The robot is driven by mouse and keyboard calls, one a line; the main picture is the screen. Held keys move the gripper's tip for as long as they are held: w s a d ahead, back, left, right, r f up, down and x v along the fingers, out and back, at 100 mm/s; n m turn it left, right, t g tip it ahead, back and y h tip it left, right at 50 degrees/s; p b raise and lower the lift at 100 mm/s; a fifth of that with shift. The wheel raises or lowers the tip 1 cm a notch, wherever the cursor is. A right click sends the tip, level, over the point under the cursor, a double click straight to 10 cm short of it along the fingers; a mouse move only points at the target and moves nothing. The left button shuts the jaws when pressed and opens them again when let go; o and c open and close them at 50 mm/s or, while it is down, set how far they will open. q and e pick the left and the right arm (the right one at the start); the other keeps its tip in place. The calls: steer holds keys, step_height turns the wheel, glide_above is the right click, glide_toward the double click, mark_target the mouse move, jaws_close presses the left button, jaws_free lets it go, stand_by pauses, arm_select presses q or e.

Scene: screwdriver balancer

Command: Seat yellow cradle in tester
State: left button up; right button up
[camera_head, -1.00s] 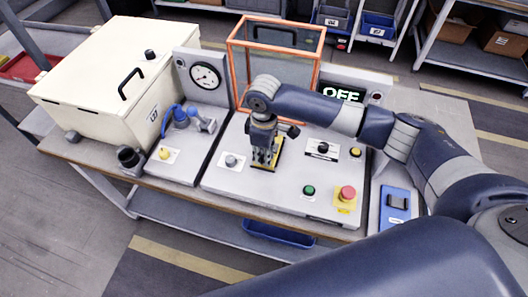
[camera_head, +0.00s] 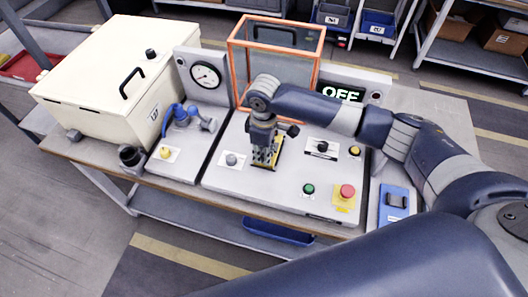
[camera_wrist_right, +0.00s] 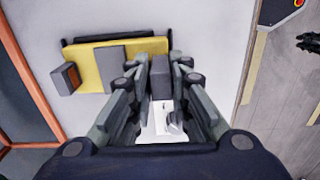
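The yellow cradle (camera_head: 277,152) lies low on the tester's light grey panel (camera_head: 230,187), below the glass box. In the right wrist view the cradle (camera_wrist_right: 90,65) shows as a yellow plate with grey blocks and a dark bar along its far edge. My right gripper (camera_head: 266,160) points down at the cradle. In the right wrist view its fingers (camera_wrist_right: 161,72) stand close on both sides of the grey block at the cradle's right end and appear to be shut on it. Whether the cradle touches the panel is hard to tell. My left gripper is out of view.
An orange-framed clear box (camera_head: 277,50) stands behind the gripper. A display (camera_head: 342,94) reads OFF. A red stop button (camera_head: 347,191) and a green button (camera_head: 308,189) sit in front.

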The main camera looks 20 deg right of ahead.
steer(key=o, duration=0.3)
steer(key=shift+r, duration=0.1)
step_height(320, 180, up, 12)
stand_by(0.5)
step_height(320, 180, up, 12)
steer(key=p, duration=1.1)
